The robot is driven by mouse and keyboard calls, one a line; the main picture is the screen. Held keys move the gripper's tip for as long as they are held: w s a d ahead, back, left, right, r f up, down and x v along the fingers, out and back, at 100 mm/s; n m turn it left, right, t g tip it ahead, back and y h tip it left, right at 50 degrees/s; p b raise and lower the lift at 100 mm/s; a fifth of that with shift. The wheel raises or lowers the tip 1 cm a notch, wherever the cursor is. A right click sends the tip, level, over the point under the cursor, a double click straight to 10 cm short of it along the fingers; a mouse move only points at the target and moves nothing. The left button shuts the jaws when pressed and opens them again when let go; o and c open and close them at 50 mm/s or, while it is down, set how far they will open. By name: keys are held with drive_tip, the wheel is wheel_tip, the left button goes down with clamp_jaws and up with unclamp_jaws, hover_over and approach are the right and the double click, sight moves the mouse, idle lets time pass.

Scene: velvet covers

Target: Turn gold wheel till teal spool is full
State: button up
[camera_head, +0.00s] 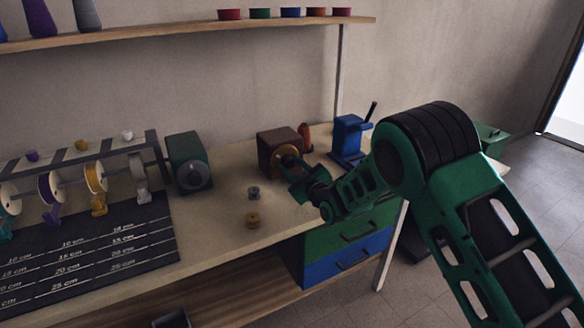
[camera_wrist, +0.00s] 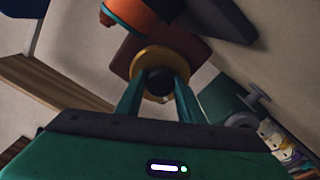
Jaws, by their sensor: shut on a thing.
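The gold wheel (camera_head: 288,153) is on the front of a brown box (camera_head: 274,139) on the workbench. In the wrist view the gold wheel (camera_wrist: 178,57) has a dark round hub (camera_wrist: 159,80). My gripper (camera_head: 301,178) reaches in from the right. In the wrist view my gripper (camera_wrist: 157,90) has its two green fingers shut on the dark hub, one on each side. An orange rounded part (camera_wrist: 130,16) with a teal band beside it shows above the box; it may be the spool, but I cannot tell how full it is.
A green machine (camera_head: 186,160) stands left of the box, and a blue cranked device (camera_head: 347,138) stands to its right. Two small spools, grey (camera_head: 253,193) and gold (camera_head: 252,220), are on the bench in front. A ribbon rack (camera_head: 85,160) and dark measuring mat (camera_head: 90,250) are at left.

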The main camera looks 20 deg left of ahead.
drive_tip(key=shift+w+d+f, duration=0.2)
drive_tip(key=shift+d+f, duration=0.05)
idle(0.3)
drive_tip(key=o, duration=0.9)
drive_tip(key=shift+o, duration=0.8)
drive_tip(key=shift+a+r, duration=0.1)
drive_tip(key=shift+a, duration=0.05)
drive_tip(key=shift+s, duration=0.1)
drive_tip(key=v, duration=1)
drive_tip(key=shift+s+d, duration=0.25)
drive_tip(key=shift+d, duration=0.05)
